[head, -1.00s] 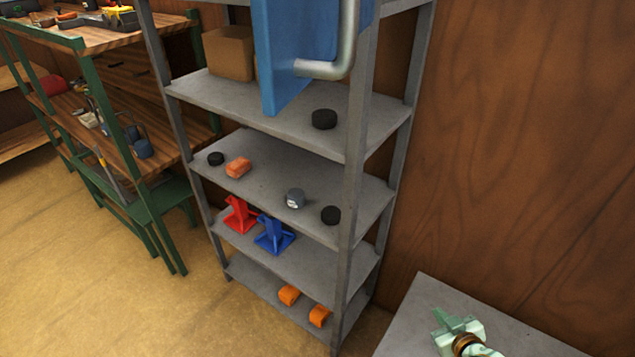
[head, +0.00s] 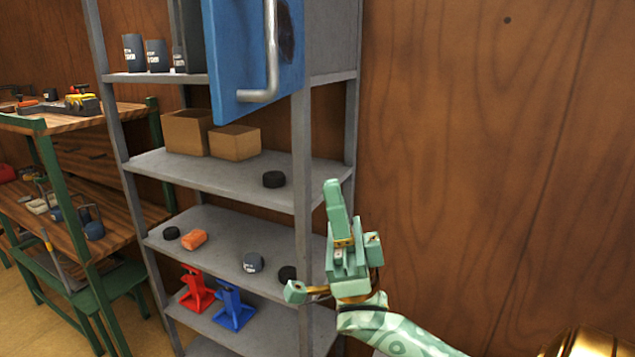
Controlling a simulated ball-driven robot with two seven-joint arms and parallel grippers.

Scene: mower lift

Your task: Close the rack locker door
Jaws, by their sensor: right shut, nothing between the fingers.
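The blue locker door (head: 232,62) is on the upper part of the grey rack, cut off by the top edge of the head view. It stands open, jutting out from the rack's front, with its bent grey handle (head: 271,60) toward me. My right gripper (head: 334,192) is shut and empty, pointing up, in front of the rack's right post. It is below and to the right of the door and appears apart from it. My left gripper is not in view.
The grey rack (head: 215,172) holds cardboard boxes (head: 235,142), black pucks (head: 274,179), an orange block (head: 194,239), and red (head: 197,290) and blue stands (head: 232,306). A green-framed workbench (head: 50,178) stands at left. The wooden wall (head: 480,130) on the right is bare.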

